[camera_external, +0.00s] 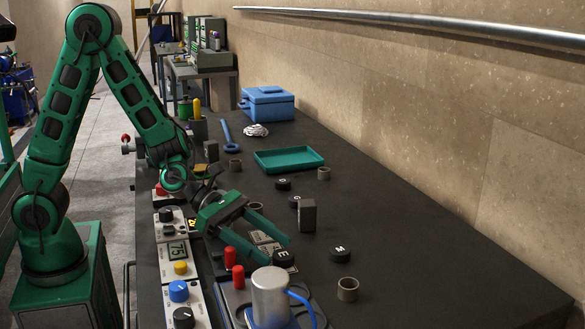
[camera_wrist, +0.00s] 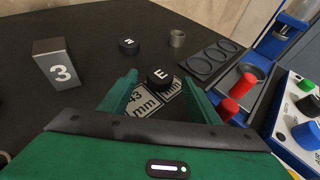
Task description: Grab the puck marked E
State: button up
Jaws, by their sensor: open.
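The puck marked E (camera_wrist: 160,79) is a small black disc with a white letter. In the wrist view it lies at the opening between my green fingertips, with dark tabletop beyond it. In the external view the E puck (camera_external: 284,258) sits just in front of the finger ends. My gripper (camera_wrist: 160,84) is open and empty, its two fingers apart on either side of the puck. In the external view my gripper (camera_external: 274,233) is low over the bench. I cannot tell whether either finger touches the puck.
Another black puck (camera_external: 340,254) and a grey ring (camera_external: 348,289) stand to the right. A grey block marked 3 (camera_wrist: 61,65) stands on the left in the wrist view. Red pegs (camera_wrist: 243,86), a tray with round recesses (camera_wrist: 207,66) and a press (camera_external: 270,296) are close by.

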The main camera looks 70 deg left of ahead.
jog(key=shift+x, duration=0.95)
jog(key=c, duration=1.1)
jog(key=shift+r, duration=0.1)
